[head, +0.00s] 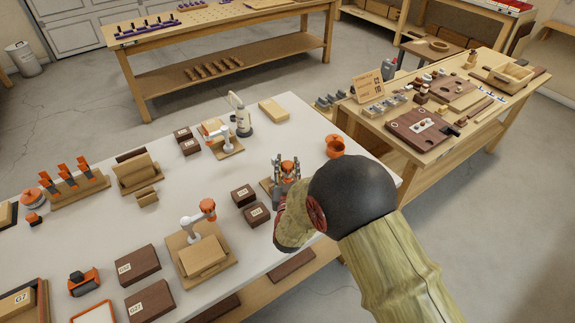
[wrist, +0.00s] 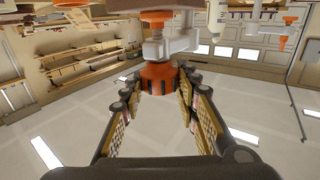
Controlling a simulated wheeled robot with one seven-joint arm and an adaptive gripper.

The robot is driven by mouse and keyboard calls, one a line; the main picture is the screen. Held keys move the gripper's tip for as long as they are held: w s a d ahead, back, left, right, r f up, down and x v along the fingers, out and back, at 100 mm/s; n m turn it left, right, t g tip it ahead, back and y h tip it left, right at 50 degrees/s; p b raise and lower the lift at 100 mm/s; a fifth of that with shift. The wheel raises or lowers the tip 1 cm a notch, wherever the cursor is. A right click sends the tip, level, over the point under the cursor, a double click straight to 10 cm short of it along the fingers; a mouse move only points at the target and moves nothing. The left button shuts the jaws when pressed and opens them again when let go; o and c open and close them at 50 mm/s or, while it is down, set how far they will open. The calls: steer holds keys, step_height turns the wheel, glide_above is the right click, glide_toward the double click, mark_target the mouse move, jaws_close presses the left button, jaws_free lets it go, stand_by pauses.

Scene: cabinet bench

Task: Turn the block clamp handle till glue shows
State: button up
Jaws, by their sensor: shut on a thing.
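My gripper (head: 287,172) is at the right part of the white table, with its fingers around an orange clamp handle (head: 288,165). In the wrist view the ridged orange handle (wrist: 158,76) sits between the far ends of my two fingers (wrist: 160,88), which are shut on it. A grey-white clamp arm (wrist: 160,48) joins the handle. A wooden board (head: 267,187) shows beside my gripper in the head view. My gripper and forearm hide most of this clamp and any block in it. I cannot make out any glue.
Another clamp with an orange handle (head: 207,206) stands on a board to the left. Dark blocks (head: 257,214) lie close to my gripper's left. An orange cup (head: 334,146) stands just right of my gripper. A glue-bottle-like white object (head: 242,115) stands behind.

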steer(key=o, duration=1.2)
steer(key=shift+c, duration=0.2)
steer(key=s, duration=1.2)
